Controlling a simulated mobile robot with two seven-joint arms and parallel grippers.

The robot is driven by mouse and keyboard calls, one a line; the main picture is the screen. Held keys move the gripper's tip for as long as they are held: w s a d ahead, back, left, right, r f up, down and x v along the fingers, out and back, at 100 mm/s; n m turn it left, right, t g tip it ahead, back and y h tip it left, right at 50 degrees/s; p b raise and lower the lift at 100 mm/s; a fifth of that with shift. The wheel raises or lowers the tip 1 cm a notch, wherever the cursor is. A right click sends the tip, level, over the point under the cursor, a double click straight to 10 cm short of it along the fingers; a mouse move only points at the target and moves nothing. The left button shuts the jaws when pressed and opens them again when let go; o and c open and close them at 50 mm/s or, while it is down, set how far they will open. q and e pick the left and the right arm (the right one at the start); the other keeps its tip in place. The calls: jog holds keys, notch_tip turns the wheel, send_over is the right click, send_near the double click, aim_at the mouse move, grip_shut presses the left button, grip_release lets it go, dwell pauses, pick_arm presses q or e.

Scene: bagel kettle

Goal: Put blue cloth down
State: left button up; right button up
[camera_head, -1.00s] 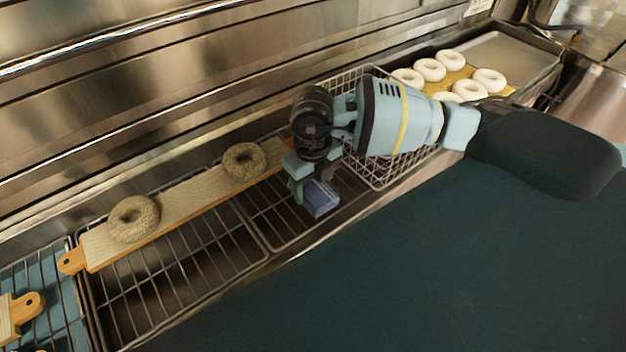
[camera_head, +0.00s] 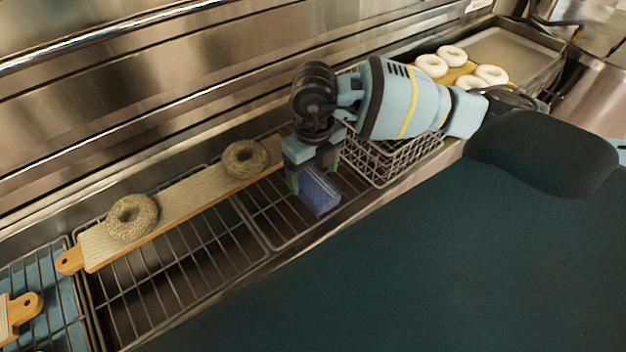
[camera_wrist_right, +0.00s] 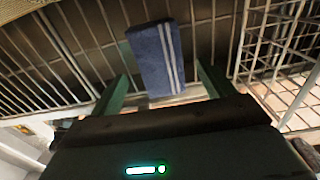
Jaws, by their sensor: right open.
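The blue cloth (camera_head: 320,192) is a small folded block lying on the wire rack, just left of the wire basket. In the right wrist view the cloth (camera_wrist_right: 155,58) shows two pale stripes along one side. My right gripper (camera_head: 314,180) is open right by the cloth, its fingers apart on either side of the cloth's near end in the wrist view (camera_wrist_right: 165,88). I cannot tell whether a finger touches it. My left gripper is not in view.
A wooden board (camera_head: 185,207) with two seeded bagels (camera_head: 132,217) lies on the racks to the left. The wire basket (camera_head: 395,160) stands close on the right of the gripper. Behind it is a metal tray (camera_head: 515,58) with several pale dough rings. Bare rack (camera_head: 190,265) lies in front of the board.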

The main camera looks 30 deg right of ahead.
aim_at(313, 184)
jog(key=shift+r, duration=2.05)
jog(key=shift+f, duration=0.1)
